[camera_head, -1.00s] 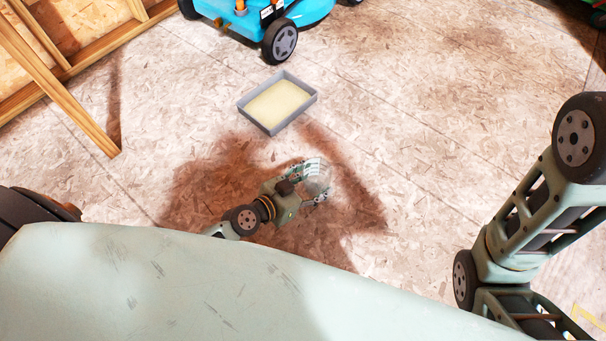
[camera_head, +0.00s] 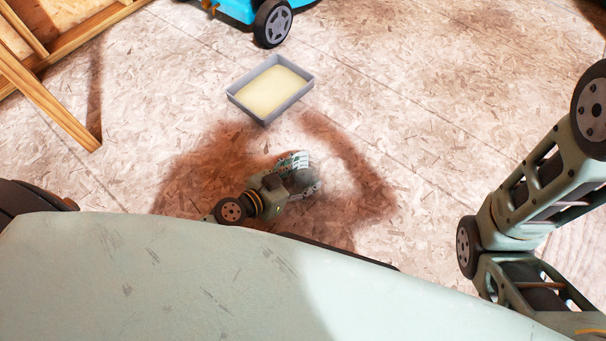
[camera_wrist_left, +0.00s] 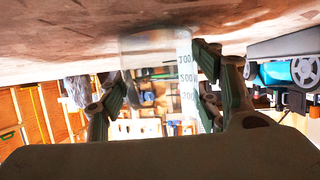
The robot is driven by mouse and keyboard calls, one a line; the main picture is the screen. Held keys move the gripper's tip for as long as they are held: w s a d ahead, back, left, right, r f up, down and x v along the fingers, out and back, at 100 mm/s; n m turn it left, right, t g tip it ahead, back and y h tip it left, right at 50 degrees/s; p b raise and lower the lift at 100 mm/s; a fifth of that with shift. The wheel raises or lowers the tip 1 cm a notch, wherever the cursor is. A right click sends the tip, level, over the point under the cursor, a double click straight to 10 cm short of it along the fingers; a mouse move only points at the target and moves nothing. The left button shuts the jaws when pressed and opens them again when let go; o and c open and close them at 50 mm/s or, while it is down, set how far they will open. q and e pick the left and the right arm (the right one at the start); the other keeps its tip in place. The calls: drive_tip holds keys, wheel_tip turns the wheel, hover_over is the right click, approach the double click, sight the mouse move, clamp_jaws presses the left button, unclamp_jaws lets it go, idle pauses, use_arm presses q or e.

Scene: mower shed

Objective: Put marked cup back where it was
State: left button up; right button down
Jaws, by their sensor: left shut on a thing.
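The marked cup (camera_head: 304,180) is a clear, see-through beaker with a white graduated strip. My left gripper (camera_head: 297,174) is shut on it, low over the floor in front of my body. In the left wrist view the cup (camera_wrist_left: 152,60) shows between the two fingers of my left gripper (camera_wrist_left: 165,88), with numbers on its strip. That view is upside down, with the floor along the top. I cannot tell whether the cup touches the floor. My right gripper is not in view; only links of an arm show at the right.
A grey tray (camera_head: 293,103) with a pale yellow filling lies on the floor beyond the cup. A blue mower (camera_head: 237,8) with a dark wheel stands behind it. Wooden framing (camera_head: 50,98) is at the upper left. Floor right of the tray is clear.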

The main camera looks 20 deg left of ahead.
use_arm(q)
drive_tip(key=shift+f, duration=0.2)
drive_tip(key=o, duration=1.4)
drive_tip(key=shift+r, duration=0.1)
drive_tip(key=shift+r, duration=0.25)
drive_tip(key=v, duration=0.3)
drive_tip(key=b+v, duration=0.1)
drive_tip(key=v, duration=0.3)
drive_tip(key=b+v, duration=0.1)
drive_tip(key=v, duration=0.2)
drive_tip(key=shift+s+a+f, duration=0.25)
drive_tip(key=shift+s+f, duration=0.05)
drive_tip(key=shift+s, duration=0.05)
drive_tip(key=shift+s+a+r+b, duration=0.2)
drive_tip(key=shift+s+r+b, duration=0.15)
drive_tip(key=shift+s+r, duration=0.15)
